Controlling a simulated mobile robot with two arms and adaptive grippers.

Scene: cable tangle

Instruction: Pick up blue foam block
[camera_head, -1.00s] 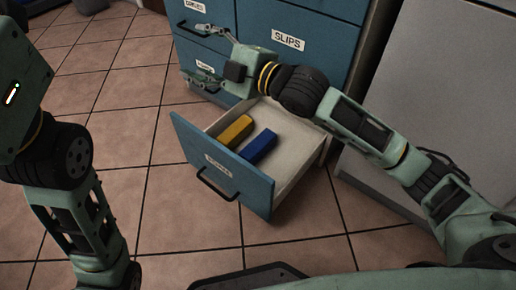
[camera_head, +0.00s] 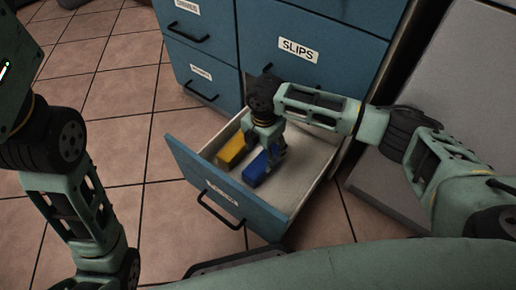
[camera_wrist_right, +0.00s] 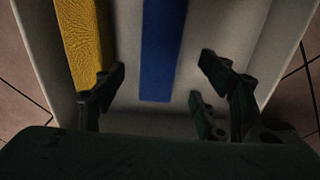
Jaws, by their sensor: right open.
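The blue foam block (camera_head: 258,168) lies in the open drawer, right of a yellow block (camera_head: 233,150). My right gripper (camera_head: 268,148) points down into the drawer above the blue block and hides part of it. In the right wrist view the blue block (camera_wrist_right: 162,50) runs lengthwise between the open fingers of my right gripper (camera_wrist_right: 160,82), with nothing held. The left finger there overlaps the edge of the yellow block (camera_wrist_right: 84,42). My left arm comes in at the left of the head view, but its gripper is out of view.
The drawer front (camera_head: 222,188) with its black handle and the pale side walls surround the blocks. The blue cabinet (camera_head: 300,45) with closed drawers stands behind. The drawer floor right of the blue block is bare.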

